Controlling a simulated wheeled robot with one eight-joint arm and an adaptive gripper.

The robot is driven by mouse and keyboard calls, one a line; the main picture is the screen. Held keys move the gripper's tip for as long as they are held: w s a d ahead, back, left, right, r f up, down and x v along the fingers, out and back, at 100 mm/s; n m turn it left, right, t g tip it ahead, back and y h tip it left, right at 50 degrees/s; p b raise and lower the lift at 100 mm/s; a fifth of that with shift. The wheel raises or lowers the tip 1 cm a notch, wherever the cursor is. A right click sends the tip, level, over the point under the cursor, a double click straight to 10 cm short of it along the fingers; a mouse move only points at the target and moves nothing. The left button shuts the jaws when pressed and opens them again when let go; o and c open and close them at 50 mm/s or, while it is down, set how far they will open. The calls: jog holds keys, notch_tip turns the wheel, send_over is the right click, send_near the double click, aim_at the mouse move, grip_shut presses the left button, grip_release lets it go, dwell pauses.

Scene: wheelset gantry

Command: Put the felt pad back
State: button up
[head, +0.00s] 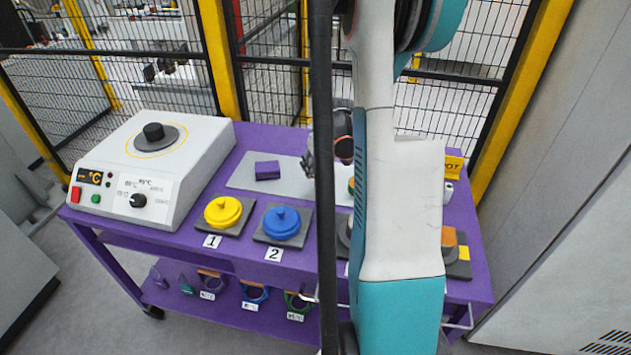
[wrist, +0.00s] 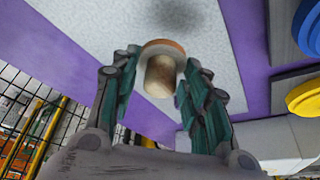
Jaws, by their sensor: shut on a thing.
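In the wrist view, a short wooden handle with a round, orange-edged disc (wrist: 160,75) sits between the fingers of my gripper (wrist: 160,90); it looks like the felt pad. My gripper is shut on it. A dark shadow falls on the pale grey mat (wrist: 215,30) beyond it, and the piece looks held above the mat. In the head view, my gripper (head: 312,158) shows partly beside a dark vertical post, over the mat (head: 241,181). The held piece is not clearly seen there, hidden by the post and my arm.
A purple block (head: 267,171) lies on the mat. A yellow lidded disc (head: 223,211) and a blue one (head: 282,222) sit on grey plates marked 1 and 2. A white heater (head: 150,175) stands at left. Orange and yellow pieces (head: 455,245) sit at right, partly behind my arm.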

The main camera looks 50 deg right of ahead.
aim_at(317, 172)
jog(key=shift+f+b, duration=0.8)
jog(key=shift+f, duration=1.6)
jog(key=shift+f, duration=0.15)
jog(key=o, duration=1)
jog(key=shift+r, duration=0.35)
jog(key=p+v, duration=0.4)
jog(key=v, duration=0.7)
jog(key=shift+s+r, duration=0.25)
jog(key=shift+a, duration=0.1)
